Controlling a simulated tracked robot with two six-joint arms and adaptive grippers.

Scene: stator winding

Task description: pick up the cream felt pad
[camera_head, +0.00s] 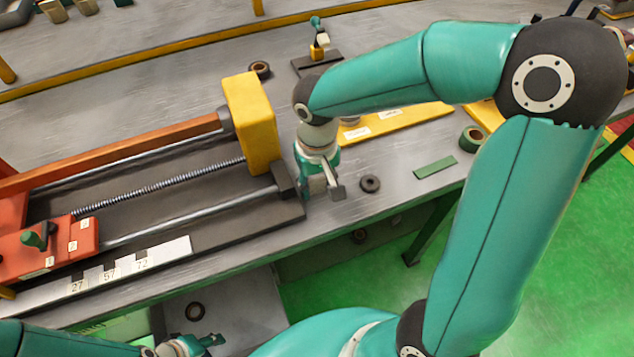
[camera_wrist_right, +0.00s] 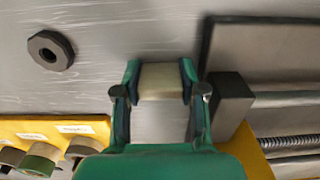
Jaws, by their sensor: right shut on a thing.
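The cream felt pad (camera_wrist_right: 160,82) sits between the two fingertips of my right gripper (camera_wrist_right: 158,85) in the right wrist view. The fingers are shut on its two sides, with the grey bench top around it. In the head view my right gripper (camera_head: 318,184) points down at the bench, just right of the winding fixture's dark end block. The pad is hidden behind the gripper there. My left gripper (camera_head: 208,343) is low at the bottom left of the head view, below the bench edge and away from the pad. Its opening is too small to judge.
The fixture's yellow block (camera_head: 251,120) and dark end block (camera_wrist_right: 232,100) stand close beside my right gripper.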

